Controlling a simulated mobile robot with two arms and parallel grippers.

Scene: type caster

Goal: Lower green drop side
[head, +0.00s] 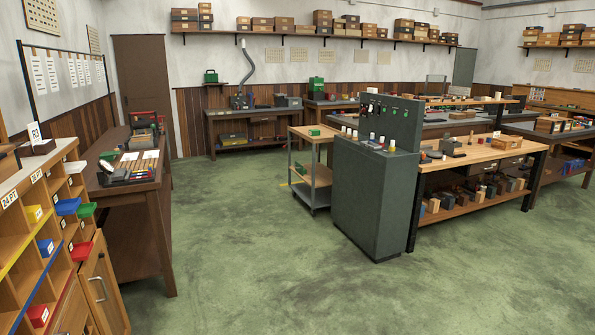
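Neither of my grippers is in view. I cannot tell for sure which thing is the green drop side. A small green piece (86,210) sticks out from the wooden pigeonhole rack at the left, beside a blue piece (68,206) and above a red one (82,251). A small green object (314,132) rests on the top of a grey-framed trolley (309,176) in the middle. More green items stand at the back: a green box (316,84) and a green case (210,76).
The pigeonhole rack (32,215) and a dark wooden bench (130,187) line the left side. A tall dark green cabinet (375,200) stands at centre right, beside a wooden workbench (480,154). The green floor (270,270) in front is clear.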

